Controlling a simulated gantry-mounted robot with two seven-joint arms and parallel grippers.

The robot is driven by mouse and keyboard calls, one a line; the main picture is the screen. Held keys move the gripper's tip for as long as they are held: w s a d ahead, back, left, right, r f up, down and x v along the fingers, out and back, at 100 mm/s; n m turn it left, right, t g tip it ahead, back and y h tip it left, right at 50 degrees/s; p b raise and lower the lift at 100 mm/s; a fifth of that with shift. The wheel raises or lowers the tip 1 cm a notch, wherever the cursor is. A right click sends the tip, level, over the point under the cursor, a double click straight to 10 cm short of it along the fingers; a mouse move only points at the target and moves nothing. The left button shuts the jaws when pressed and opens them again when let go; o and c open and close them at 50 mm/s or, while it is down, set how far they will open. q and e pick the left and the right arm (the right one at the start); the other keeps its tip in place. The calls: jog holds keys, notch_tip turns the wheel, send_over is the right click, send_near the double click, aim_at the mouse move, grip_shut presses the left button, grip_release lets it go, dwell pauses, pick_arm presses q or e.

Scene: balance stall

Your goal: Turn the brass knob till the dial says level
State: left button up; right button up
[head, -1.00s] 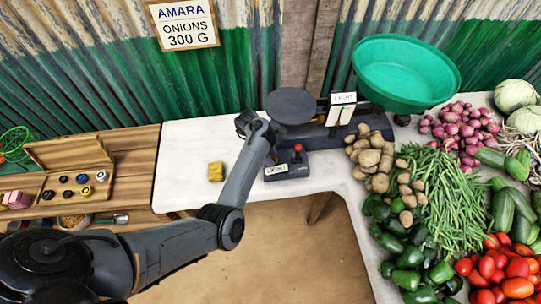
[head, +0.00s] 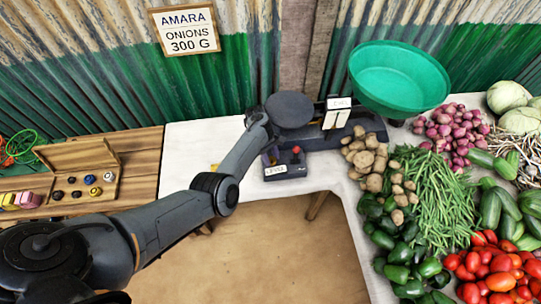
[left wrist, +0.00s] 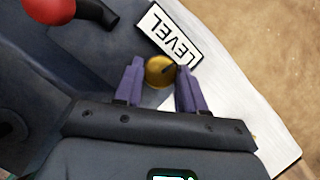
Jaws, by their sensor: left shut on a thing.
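The brass knob (left wrist: 159,71) is on the dark control box (head: 297,158), between the two purple fingers of my left gripper (left wrist: 158,88) in the left wrist view. The fingers are shut on it. The dial label (left wrist: 171,36) beside the knob reads LEVEL; the label on the box in the head view (head: 286,169) also reads LEVEL. The balance scale (head: 330,134) stands behind, with a dark round plate (head: 290,109) and a green pan (head: 399,78). My right gripper is not in view.
A red-topped lever (head: 296,150) stands on the box close to my gripper. Potatoes (head: 366,158), beans (head: 437,195) and peppers (head: 405,255) crowd the right. A wooden case (head: 85,172) with small weights is at left. The white tabletop (head: 185,140) is mostly bare left of the scale.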

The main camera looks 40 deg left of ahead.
pick_arm(q)
jog(key=shift+m, duration=0.4)
jog(key=o, duration=1.1)
jog(key=shift+c, duration=0.2)
